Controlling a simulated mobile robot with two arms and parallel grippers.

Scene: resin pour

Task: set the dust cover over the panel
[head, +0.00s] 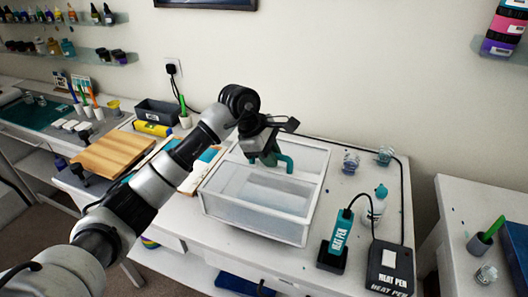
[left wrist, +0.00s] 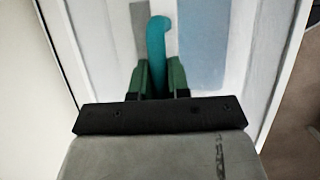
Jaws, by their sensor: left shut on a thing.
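The dust cover (head: 252,218) is a clear box with white edges and a teal handle on top. It is over the white table in the middle of the head view. My left gripper (head: 268,160) is shut on the teal handle (head: 284,163); the handle also shows between the green fingers in the left wrist view (left wrist: 157,45). I cannot tell whether the cover's lower edge touches the table. A pale blue area (left wrist: 203,45) and a grey strip show through the cover; I cannot tell whether they are the panel. My right gripper is out of view.
A teal heat pen (head: 341,232) stands in its black holder right of the cover, with its control box (head: 390,268) and cable nearby. A bottle (head: 375,205) and small clear cups (head: 351,162) stand behind. A wooden board (head: 112,153) and grey bin (head: 157,112) are left.

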